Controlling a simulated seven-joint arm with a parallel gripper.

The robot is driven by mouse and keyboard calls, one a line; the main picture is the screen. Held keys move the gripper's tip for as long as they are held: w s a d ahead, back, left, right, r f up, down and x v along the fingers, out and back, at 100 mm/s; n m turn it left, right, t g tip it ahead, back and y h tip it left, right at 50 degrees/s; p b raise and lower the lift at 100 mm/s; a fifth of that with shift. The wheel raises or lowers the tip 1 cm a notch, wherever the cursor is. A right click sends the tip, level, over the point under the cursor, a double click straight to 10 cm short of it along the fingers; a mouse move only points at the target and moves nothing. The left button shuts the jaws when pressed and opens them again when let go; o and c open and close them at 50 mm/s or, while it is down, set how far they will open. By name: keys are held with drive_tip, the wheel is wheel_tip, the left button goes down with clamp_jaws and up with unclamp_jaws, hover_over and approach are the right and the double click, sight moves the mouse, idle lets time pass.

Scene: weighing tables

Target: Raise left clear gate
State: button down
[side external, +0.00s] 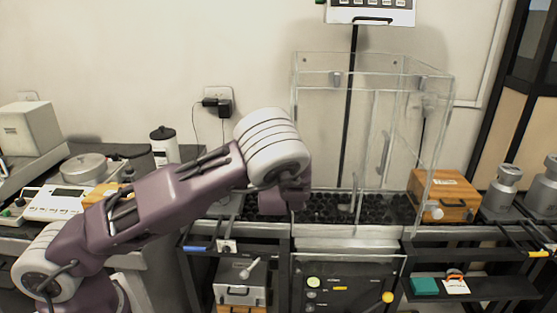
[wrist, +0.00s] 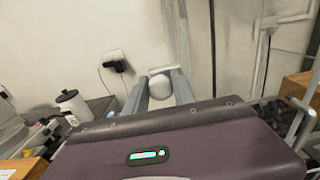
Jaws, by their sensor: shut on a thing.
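A tall clear box (side external: 345,53) with see-through panels stands over a dark, lumpy bed in the side external view. The left clear gate (side external: 312,125) is hard to tell from the other clear panels. My gripper (wrist: 160,78) is shut on a round white knob (wrist: 159,88) held between its two grey fingers in the wrist view. In the side view my wrist is at the lower left edge of the box and hides the fingers and this knob. Whether the gate is lifted cannot be told.
A wooden box (side external: 441,195) and grey metal weights (side external: 502,192) stand right of the clear box. Another white knob (side external: 435,212) is at its lower right. A black-lidded jar (side external: 164,146) and a white scale (side external: 60,202) are at left. A dark pole (side external: 350,110) rises behind.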

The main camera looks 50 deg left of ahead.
drive_tip(key=shift+r, duration=0.15)
drive_tip(key=c, duration=1.4)
unclamp_jaws()
drive_tip(key=shift+o, duration=0.2)
drive_tip(key=v, duration=0.7)
